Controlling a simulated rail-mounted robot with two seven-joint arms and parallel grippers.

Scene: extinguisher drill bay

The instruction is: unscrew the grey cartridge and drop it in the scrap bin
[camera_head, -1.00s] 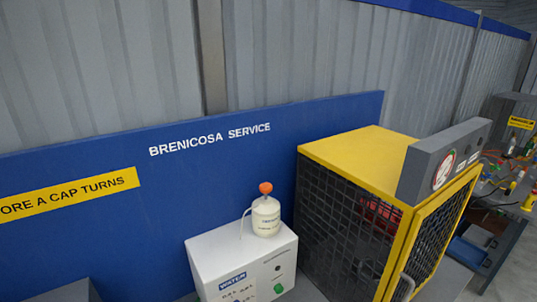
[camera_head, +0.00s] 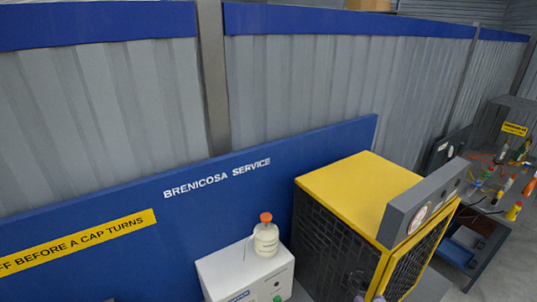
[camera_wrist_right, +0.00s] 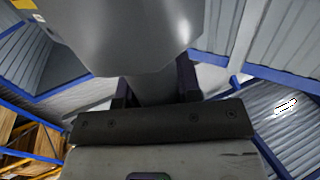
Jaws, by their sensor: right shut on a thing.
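In the right wrist view the grey cartridge (camera_wrist_right: 130,30) fills the upper middle, as a large smooth grey body with a narrower part below it. The dark fingers of my right gripper (camera_wrist_right: 155,88) stand on both sides of the narrower part and are shut on it. Whether its far end touches anything is out of sight. In the head view my right gripper is at most a small, unclear bit at the bottom edge. My left gripper and the scrap bin are not in view.
A yellow-framed mesh cage (camera_head: 345,188) with a grey gauge panel (camera_head: 420,205) stands right of centre. A white box (camera_head: 245,270) carries a cream bottle (camera_head: 266,240) with an orange cap. A blue board (camera_head: 120,225) stands behind; a cluttered bench (camera_head: 485,205) is at far right.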

